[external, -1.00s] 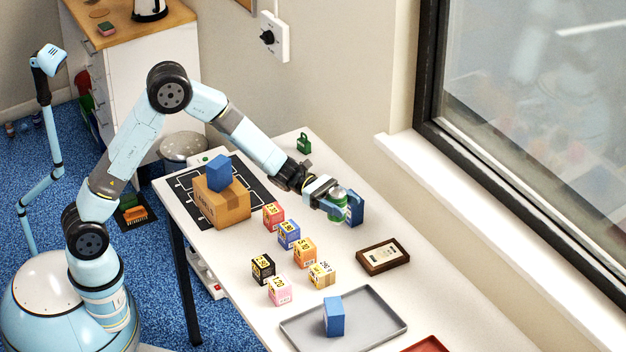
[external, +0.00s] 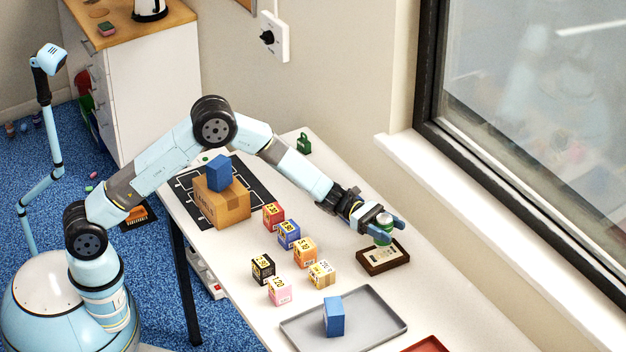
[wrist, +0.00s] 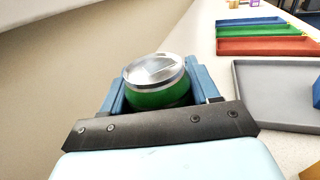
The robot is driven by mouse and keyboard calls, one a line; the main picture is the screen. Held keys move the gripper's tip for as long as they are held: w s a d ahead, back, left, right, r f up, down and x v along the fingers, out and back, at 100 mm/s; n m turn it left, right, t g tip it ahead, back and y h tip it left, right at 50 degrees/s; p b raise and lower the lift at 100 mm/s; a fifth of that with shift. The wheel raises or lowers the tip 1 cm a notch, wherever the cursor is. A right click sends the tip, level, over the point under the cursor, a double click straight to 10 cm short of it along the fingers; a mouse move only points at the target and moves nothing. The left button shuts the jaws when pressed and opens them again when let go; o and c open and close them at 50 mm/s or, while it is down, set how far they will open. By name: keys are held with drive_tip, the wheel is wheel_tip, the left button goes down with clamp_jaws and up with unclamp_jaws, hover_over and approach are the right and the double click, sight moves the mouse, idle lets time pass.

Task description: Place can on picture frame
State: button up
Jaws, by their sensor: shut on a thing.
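The green can (external: 381,230) with a silver top is held upright between the blue fingers of my gripper (external: 385,226). In the wrist view the can (wrist: 157,82) sits between both fingers, its lid facing up. The dark brown picture frame (external: 383,258) lies flat on the white table. In the external view the can is over the far part of the frame. I cannot tell whether its base touches the frame. The frame does not show in the wrist view.
Several small numbered boxes (external: 305,253) stand left of the frame. A grey tray (external: 370,333) with a blue block (external: 334,316) is in front, with a red tray (external: 428,344) beside it. A cardboard box (external: 221,204) stands farther left. The table right of the frame is clear.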

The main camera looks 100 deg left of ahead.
drive_tip(key=shift+w+f, duration=0.25)
drive_tip(key=shift+f, duration=1.65)
drive_tip(key=shift+f, duration=0.1)
drive_tip(key=o, duration=1)
drive_tip(key=shift+v, duration=3.8)
